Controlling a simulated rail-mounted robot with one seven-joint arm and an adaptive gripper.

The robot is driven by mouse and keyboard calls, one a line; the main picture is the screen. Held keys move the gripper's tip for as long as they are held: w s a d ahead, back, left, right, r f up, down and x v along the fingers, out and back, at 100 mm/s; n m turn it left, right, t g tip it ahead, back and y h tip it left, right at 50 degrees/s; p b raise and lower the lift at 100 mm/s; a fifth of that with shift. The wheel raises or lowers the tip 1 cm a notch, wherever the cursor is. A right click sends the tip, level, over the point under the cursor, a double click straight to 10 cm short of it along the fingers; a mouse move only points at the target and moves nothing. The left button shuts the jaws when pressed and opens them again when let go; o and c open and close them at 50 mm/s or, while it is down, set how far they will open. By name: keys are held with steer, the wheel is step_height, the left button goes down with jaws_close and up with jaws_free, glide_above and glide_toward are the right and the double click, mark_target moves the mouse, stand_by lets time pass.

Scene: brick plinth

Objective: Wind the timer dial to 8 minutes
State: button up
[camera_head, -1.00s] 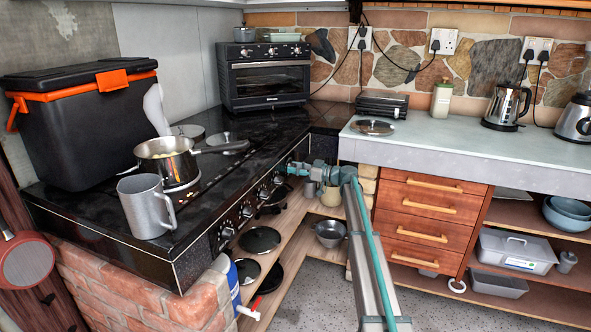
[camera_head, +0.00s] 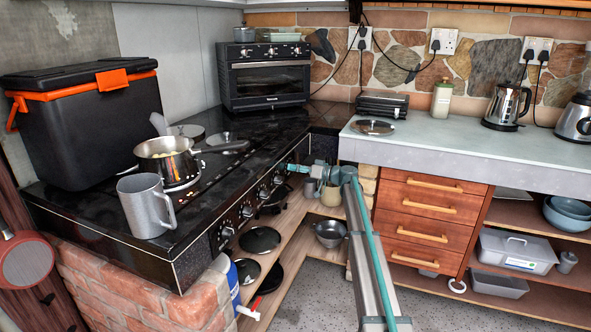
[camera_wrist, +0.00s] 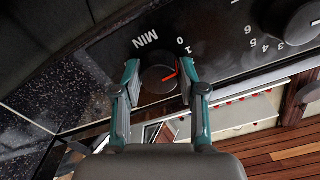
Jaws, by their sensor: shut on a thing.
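The timer dial (camera_wrist: 155,81) is a round dark knob with a red pointer on the black control panel, seen close in the wrist view. White marks beside it read MIN, 1 and 0, tilted in the picture. The red pointer lies toward the right finger, roughly below the 0; its exact setting is hard to read. My gripper (camera_wrist: 159,78) has one teal finger on each side of the dial and is shut on it. In the head view my gripper (camera_head: 294,167) is at the far end of the stove's front panel; the dial is not distinct there.
Another numbered knob (camera_wrist: 301,22) is to the right in the wrist view. A saucepan (camera_head: 168,163) and a grey mug (camera_head: 146,207) stand on the stove top. Shelves with pans (camera_head: 260,240) lie below the panel. A drawer unit (camera_head: 420,215) stands right of my arm.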

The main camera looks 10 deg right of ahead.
steer(key=shift+m+p, duration=10.85)
steer(key=shift+m, duration=5.75)
steer(key=o, duration=1.2)
steer(key=shift+c, duration=0.2)
